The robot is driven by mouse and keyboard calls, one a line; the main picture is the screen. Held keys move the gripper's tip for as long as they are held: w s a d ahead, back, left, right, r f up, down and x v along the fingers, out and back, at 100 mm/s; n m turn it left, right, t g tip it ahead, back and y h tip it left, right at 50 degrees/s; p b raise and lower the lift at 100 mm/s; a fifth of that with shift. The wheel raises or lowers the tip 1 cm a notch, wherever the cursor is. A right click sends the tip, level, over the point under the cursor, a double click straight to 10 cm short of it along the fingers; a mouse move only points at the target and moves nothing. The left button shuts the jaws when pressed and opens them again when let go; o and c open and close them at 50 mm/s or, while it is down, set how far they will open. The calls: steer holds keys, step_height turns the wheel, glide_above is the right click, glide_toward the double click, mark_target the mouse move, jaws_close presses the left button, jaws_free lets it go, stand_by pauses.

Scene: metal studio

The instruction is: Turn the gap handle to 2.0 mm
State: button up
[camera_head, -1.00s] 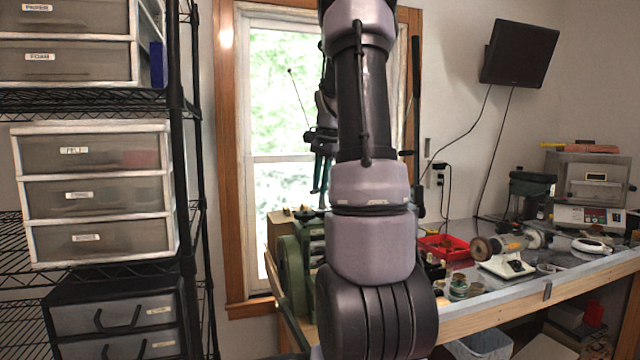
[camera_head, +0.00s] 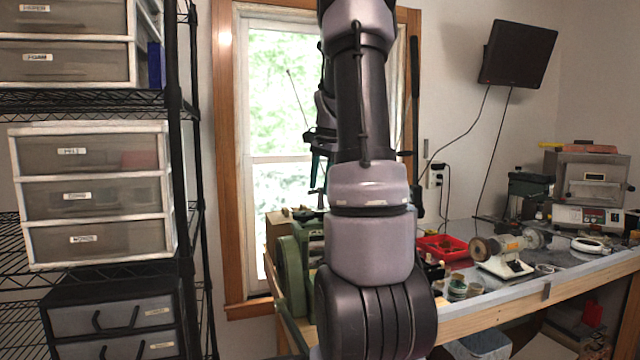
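A green machine, which looks like a rolling mill (camera_head: 293,270), stands at the near left end of the bench, largely hidden behind my arm. I cannot make out the gap handle or any gap scale or reading. A long dark lever with a black grip (camera_head: 415,68) rises to the right of my arm. A thin rod with a small ball end (camera_head: 289,72) shows in front of the window. My gripper (camera_head: 317,180) hangs above the mill, in front of the window, with dark and teal fingers pointing down. My arm partly hides it, and its opening is unclear.
The bench (camera_head: 560,285) runs to the right, with a red tray (camera_head: 442,247), small jars (camera_head: 457,287), a polishing motor (camera_head: 505,257) and a kiln-like box (camera_head: 590,182). A wire shelf with drawer units (camera_head: 95,195) stands at the left.

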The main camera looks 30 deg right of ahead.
step_height(320, 180, up, 11)
steer(key=s, duration=0.2)
steer(key=shift+d+f, duration=0.2)
steer(key=shift+d, duration=0.05)
stand_by(0.4)
